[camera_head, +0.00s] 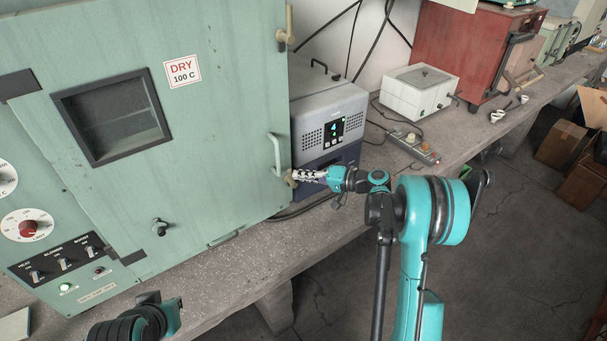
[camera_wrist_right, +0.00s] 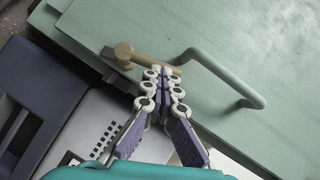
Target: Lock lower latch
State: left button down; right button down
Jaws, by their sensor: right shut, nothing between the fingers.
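The green oven door (camera_head: 215,130) is shut or nearly so, with a pale bar handle (camera_head: 276,155) near its right edge. The brass lower latch (camera_head: 290,178) sits at that edge, below the handle. In the right wrist view the latch lever (camera_wrist_right: 148,59) runs from its round pivot toward the door handle (camera_wrist_right: 225,78). My right gripper (camera_head: 300,175) is shut and empty, its fingertips (camera_wrist_right: 163,73) right at the lever; I cannot tell whether they touch. Fingers hide part of the latch. My left gripper is not seen; only part of my left arm shows at bottom left.
A brass upper latch (camera_head: 288,20) stands with its lever up. A grey-blue device (camera_head: 318,110) stands close beside the oven, behind my right gripper. A white box (camera_head: 418,90) and a red oven (camera_head: 465,50) stand farther along the concrete bench (camera_head: 240,262).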

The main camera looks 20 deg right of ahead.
jog(key=s+a+f+n+h, duration=0.2)
jog(key=a+n+h, duration=0.3)
jog(key=n+h, duration=0.2)
jog(key=shift+a+f+t+h, duration=0.15)
jog(key=shift+a+t+h, duration=0.15)
jog(key=shift+t, duration=0.1)
dwell(1.1)
jog(key=shift+f+b, duration=0.2)
jog(key=shift+b, duration=0.15)
jog(key=shift+a+r, duration=0.1)
jog(key=shift+r, duration=0.05)
dwell(0.4)
jog(key=w+a+r+p+v, duration=0.1)
jog(key=p+v, duration=0.4)
jog(key=v, duration=0.7)
jog(key=shift+s+r, duration=0.2)
jog(key=shift+r, duration=0.6)
jog(key=shift+d, duration=0.1)
